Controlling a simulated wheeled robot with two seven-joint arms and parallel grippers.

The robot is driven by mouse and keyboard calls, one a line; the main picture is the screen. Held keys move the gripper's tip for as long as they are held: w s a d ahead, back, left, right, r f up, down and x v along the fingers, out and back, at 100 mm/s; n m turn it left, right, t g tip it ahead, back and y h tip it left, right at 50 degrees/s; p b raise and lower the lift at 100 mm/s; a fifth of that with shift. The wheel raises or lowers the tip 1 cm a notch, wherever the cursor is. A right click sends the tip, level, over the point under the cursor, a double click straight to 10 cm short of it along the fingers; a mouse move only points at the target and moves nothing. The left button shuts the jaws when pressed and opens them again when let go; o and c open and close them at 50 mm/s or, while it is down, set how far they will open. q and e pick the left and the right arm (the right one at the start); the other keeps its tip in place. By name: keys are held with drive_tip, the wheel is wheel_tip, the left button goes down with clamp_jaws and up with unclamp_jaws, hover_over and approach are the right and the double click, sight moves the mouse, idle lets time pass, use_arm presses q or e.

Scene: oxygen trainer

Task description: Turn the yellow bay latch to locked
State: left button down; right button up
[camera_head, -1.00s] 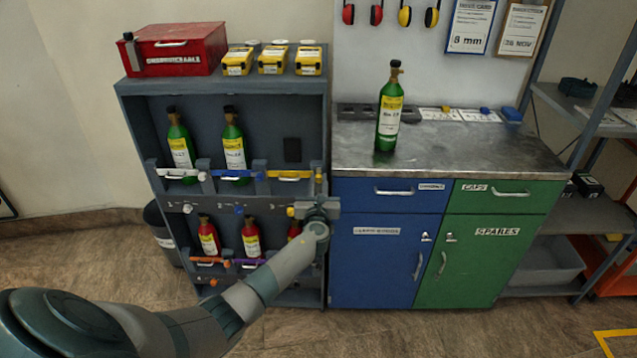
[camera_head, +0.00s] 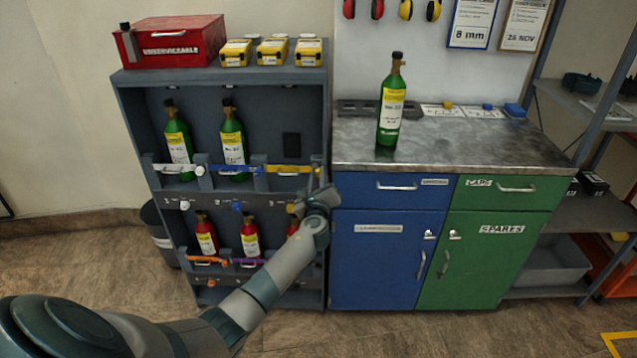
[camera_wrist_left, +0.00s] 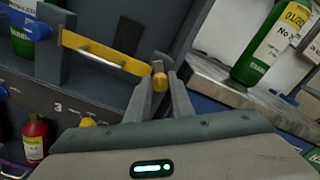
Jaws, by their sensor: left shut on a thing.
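The yellow bay has a yellow bar (camera_head: 290,169) across its front in the head view, and the bar also shows in the wrist view (camera_wrist_left: 100,54). A second yellow knob (camera_wrist_left: 88,122) is below, beside the number 3. The fingers hide part of the latch. My right gripper is not in view.
The grey rack (camera_head: 140,118) holds green bottles above and red bottles below. The bay behind the yellow bar has no bottle. A green bottle (camera_head: 391,105) stands on the metal worktop (camera_head: 450,148), just right of the rack. A red case (camera_head: 172,42) sits on top.

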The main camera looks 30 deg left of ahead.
use_arm(q)
drive_tip(key=shift+f+n+b, duration=0.2)
drive_tip(key=shift+n+b, duration=0.4)
drive_tip(key=shift+n, duration=0.3)
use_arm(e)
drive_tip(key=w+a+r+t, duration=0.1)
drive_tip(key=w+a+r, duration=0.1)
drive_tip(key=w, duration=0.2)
use_arm(q)
drive_tip(key=shift+n+b, duration=0.3)
drive_tip(key=shift+n, duration=0.2)
drive_tip(key=n+b, duration=0.2)
drive_tip(key=n, duration=0.1)
drive_tip(key=shift+n, duration=0.3)
drive_tip(key=n+b, duration=0.1)
drive_tip(key=n, duration=0.1)
drive_tip(key=shift+n+b, duration=0.8)
drive_tip(key=shift+n, duration=0.6)
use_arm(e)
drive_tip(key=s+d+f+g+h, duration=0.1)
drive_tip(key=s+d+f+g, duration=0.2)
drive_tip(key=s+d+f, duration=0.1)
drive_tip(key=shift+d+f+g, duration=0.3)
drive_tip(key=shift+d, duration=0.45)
use_arm(q)
drive_tip(key=c, duration=1.6)
unclamp_jaws()
drive_tip(key=shift+o, duration=0.2)
